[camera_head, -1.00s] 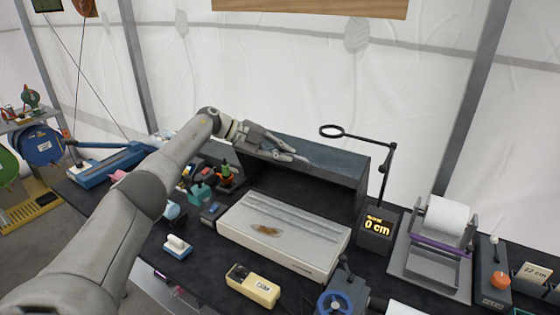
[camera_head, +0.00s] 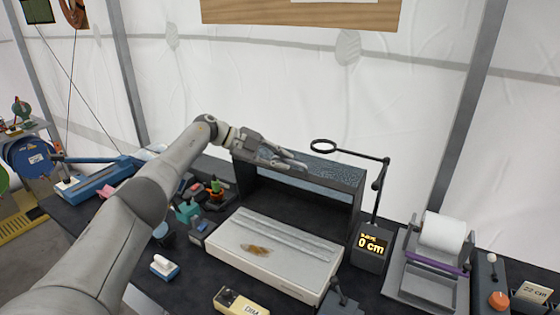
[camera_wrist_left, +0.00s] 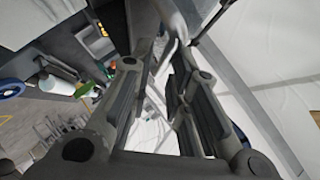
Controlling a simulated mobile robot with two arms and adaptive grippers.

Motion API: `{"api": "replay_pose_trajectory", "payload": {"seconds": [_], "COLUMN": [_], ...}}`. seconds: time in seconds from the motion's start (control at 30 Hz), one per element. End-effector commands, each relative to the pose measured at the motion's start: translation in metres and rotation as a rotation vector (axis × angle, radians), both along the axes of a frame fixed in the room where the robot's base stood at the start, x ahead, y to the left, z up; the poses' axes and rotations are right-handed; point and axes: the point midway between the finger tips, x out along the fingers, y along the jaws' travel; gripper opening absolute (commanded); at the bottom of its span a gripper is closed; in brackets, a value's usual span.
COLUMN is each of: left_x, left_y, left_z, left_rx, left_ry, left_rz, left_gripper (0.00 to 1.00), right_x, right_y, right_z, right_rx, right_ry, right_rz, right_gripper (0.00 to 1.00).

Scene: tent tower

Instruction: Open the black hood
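The black hood (camera_head: 358,203) is a long dark box behind a white light table (camera_head: 270,262). Its front is open toward me, and a pale bluish strip shows inside under its top. A brown specimen lies on the light table. My left gripper (camera_head: 298,162) reaches over the left part of the hood's top from the left. Its fingers look parted, with nothing held between them; I cannot tell whether they touch the hood. In the left wrist view, the fingers (camera_wrist_left: 163,70) stand apart with a gap between them. My right gripper is not in view.
A ring magnifier on a black stand (camera_head: 378,190) and a display reading 0 cm (camera_head: 371,243) stand right of the hood. A paper roll holder (camera_head: 440,255) is further right. Small tools and a white-handled block (camera_head: 164,266) are left of the light table. White tent wall is behind.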

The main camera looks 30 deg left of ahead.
Motion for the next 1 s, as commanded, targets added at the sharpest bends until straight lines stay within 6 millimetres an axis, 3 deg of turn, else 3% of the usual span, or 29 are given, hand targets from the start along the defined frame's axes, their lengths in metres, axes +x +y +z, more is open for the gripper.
{"api": "replay_pose_trajectory", "payload": {"seconds": [0.1, 0.47, 1.0], "left_x": [0.0, -0.003, -0.052], "left_y": [0.0, 0.005, 0.076], "left_z": [-0.001, 0.0, 0.049], "left_rx": [0.001, 0.003, 0.001], "left_ry": [0.002, 0.005, 0.001], "left_rz": [0.0, 0.0, 0.001], "left_gripper": [0.32, 0.32, 0.32], "right_x": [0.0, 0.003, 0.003], "right_y": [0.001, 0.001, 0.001], "right_z": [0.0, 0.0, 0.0], "right_rx": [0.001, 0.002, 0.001], "right_ry": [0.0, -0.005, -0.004], "right_rz": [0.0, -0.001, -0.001], "right_gripper": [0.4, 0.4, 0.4]}}
